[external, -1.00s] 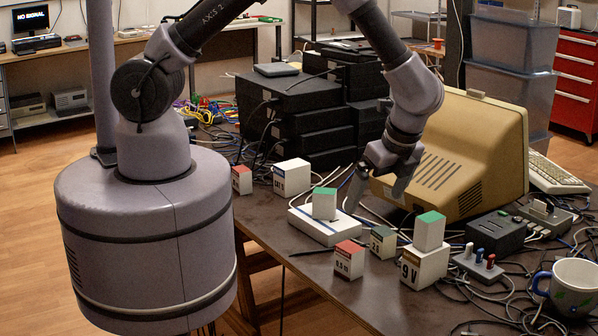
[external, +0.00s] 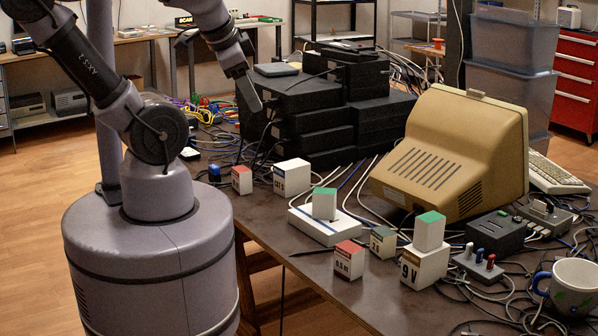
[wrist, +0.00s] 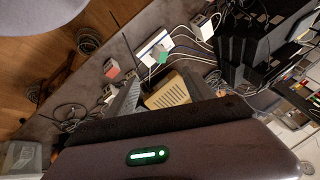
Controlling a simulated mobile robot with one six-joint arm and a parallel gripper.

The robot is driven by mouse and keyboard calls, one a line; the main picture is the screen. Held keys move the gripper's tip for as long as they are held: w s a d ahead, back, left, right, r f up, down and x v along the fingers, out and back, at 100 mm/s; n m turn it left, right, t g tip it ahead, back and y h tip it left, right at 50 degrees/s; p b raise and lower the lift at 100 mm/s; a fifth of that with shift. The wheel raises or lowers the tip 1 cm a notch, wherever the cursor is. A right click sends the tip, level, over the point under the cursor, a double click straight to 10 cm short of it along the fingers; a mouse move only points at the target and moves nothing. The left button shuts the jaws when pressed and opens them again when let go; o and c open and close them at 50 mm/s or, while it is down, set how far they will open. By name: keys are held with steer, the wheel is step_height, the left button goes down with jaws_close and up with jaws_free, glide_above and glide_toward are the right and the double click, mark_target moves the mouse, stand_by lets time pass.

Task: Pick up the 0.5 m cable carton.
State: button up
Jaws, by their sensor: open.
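The 0.5 m cable carton (external: 349,260) is a small white box with a red top, standing upright near the front edge of the dark table. A red-topped carton (wrist: 112,70), likely the same one, shows left of centre in the wrist view. My gripper (external: 254,100) is raised in front of the black equipment stack, far behind and to the left of the carton. Its fingers (wrist: 163,92) are apart with nothing held between them, and the beige monitor shows beyond.
A white flat box (external: 322,226) holds another green-topped carton (external: 324,203). Another red-topped carton (external: 242,180) stands farther back. The beige monitor (external: 455,150) and loose cables crowd the right.

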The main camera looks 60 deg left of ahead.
steer(key=m+g+h+p, duration=0.2)
steer(key=m+g+p, duration=0.4)
steer(key=m, duration=0.6)
glide_above(350, 249)
step_height(350, 249, down, 18)
steer(key=f, duration=0.1)
steer(key=shift+m, duration=0.3)
step_height(350, 249, down, 12)
steer(key=b, duration=0.4)
steer(key=f+b, duration=0.1)
steer(key=f, duration=0.1)
steer(key=f+b, duration=0.1)
steer(key=a+f+b, duration=0.1)
steer(key=f, duration=0.1)
steer(key=shift+w+f, duration=0.3)
steer(key=shift+f, duration=0.05)
steer(key=shift+r, duration=0.1)
jaws_close()
